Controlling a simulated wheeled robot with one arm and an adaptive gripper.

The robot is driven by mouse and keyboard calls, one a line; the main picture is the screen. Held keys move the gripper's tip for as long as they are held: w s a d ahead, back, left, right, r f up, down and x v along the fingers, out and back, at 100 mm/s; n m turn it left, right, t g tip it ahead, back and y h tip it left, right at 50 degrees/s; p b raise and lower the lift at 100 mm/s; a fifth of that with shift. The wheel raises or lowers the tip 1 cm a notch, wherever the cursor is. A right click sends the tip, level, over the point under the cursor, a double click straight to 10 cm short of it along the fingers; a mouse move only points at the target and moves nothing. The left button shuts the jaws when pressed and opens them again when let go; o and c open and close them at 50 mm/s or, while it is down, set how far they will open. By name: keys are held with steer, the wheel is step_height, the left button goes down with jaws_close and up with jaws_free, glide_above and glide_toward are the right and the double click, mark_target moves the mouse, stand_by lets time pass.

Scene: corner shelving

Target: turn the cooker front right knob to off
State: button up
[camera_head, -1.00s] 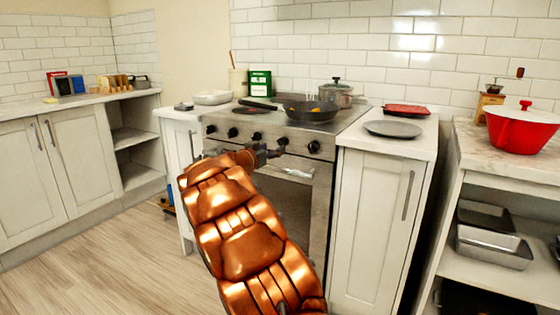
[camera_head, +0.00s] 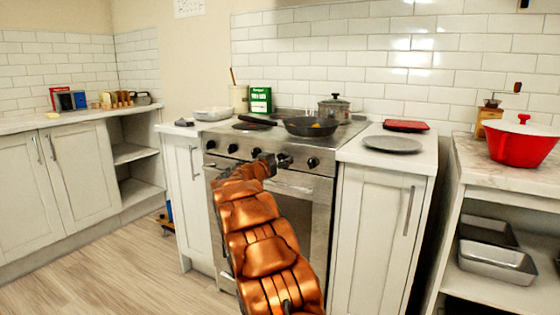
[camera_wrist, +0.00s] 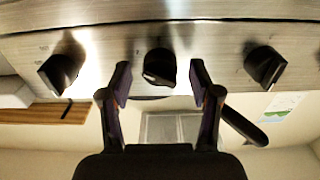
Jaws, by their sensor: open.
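The steel cooker (camera_head: 300,190) has a row of several black knobs on its front panel. My gripper (camera_head: 276,160) is at the panel, in front of the second knob from the right (camera_head: 285,160). The rightmost knob (camera_head: 313,162) shows clear to its right. In the wrist view, my gripper (camera_wrist: 160,92) is open, with one finger on each side of the middle knob (camera_wrist: 160,67); I cannot tell whether they touch it. Other knobs show at left (camera_wrist: 62,68) and right (camera_wrist: 265,65). No knob markings are readable, so settings cannot be told.
A black frying pan (camera_head: 311,126) and a lidded pot (camera_head: 334,109) stand on the hob. The oven handle is partly hidden by my arm. A grey plate (camera_head: 392,144) and red tray (camera_head: 406,126) lie on the right counter. The floor at left (camera_head: 90,270) is clear.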

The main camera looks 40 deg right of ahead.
steer(key=shift+d, duration=0.1)
steer(key=c, duration=1.1)
steer(key=shift+f, duration=0.1)
steer(key=shift+c, duration=0.2)
